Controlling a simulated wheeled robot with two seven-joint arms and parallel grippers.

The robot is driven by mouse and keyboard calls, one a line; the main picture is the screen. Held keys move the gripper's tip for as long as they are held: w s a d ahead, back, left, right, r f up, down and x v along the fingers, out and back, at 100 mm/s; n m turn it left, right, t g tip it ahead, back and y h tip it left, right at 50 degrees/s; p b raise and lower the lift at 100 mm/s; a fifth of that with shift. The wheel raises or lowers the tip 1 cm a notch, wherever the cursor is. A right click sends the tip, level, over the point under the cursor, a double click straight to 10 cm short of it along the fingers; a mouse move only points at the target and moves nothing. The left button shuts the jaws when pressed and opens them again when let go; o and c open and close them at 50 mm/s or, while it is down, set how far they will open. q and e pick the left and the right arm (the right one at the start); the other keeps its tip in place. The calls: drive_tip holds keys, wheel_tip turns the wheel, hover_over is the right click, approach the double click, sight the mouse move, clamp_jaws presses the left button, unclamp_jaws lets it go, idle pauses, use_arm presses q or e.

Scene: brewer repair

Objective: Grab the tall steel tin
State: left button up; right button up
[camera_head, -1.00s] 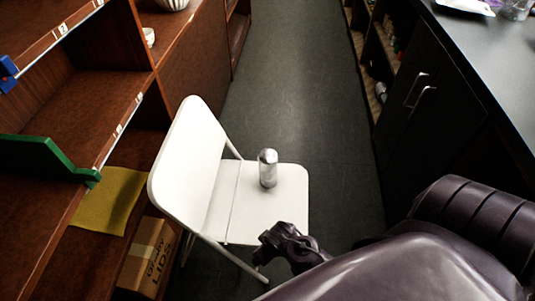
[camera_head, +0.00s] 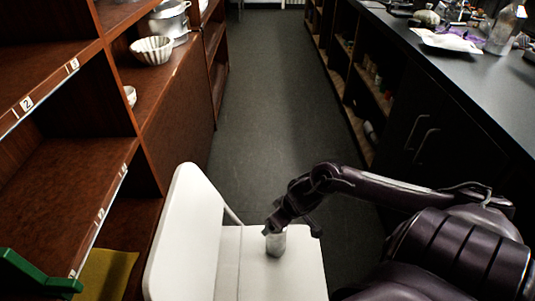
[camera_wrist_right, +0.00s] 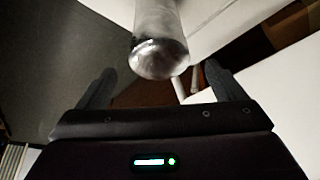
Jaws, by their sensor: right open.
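The tall steel tin (camera_head: 276,243) stands upright on the seat of a white folding chair (camera_head: 300,278). Its upper part is hidden by my right gripper (camera_head: 283,222), which reaches in from the right above it. In the right wrist view the tin (camera_wrist_right: 158,40) shows close up, with its rounded shiny end ahead of the jaws. The right gripper (camera_wrist_right: 163,85) is open there, its two fingers wide apart, and the tin lies between and just beyond their tips. I cannot tell whether any finger touches it. My left gripper is not in view.
The chair's backrest (camera_head: 185,232) rises left of the tin. A brown wooden shelf (camera_head: 60,190) with a green bracket (camera_head: 35,278) stands at the left. A black counter (camera_head: 470,60) runs along the right. The floor aisle (camera_head: 268,100) between is clear.

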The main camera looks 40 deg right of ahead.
sight(276, 237)
drive_tip(key=shift+f, duration=0.5)
use_arm(q)
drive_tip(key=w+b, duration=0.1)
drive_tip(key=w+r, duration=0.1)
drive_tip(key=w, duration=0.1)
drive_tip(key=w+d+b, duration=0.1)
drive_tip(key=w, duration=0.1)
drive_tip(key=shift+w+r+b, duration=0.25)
drive_tip(key=shift+b, duration=0.1)
use_arm(e)
drive_tip(key=x, duration=0.6)
drive_tip(key=shift+s+f, duration=0.15)
drive_tip(key=shift+f, duration=0.1)
drive_tip(key=c, duration=1.2)
